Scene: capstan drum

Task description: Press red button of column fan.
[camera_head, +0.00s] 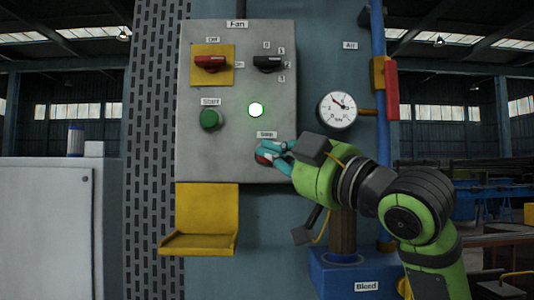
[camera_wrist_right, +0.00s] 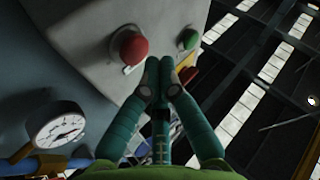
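The red button (camera_head: 263,159) sits at the bottom of the grey Fan panel (camera_head: 215,160), under a label that seems to read Stop. It is partly hidden by my right gripper (camera_head: 277,150) in the head view. In the right wrist view, the red button (camera_wrist_right: 129,45) shows whole as a round knob, and the teal fingertips of my right gripper (camera_wrist_right: 163,72) lie close beside it in the picture. The fingers are shut together with nothing between them. I cannot tell whether they touch the button or panel. My left gripper is not in view.
The panel also bears a green button (camera_head: 210,119), a lit green lamp (camera_head: 256,110), a red switch (camera_head: 209,63) and a black switch (camera_head: 268,63). A gauge (camera_head: 337,109) and a blue pipe (camera_head: 378,40) stand right of it. A yellow bracket (camera_head: 207,215) hangs below.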

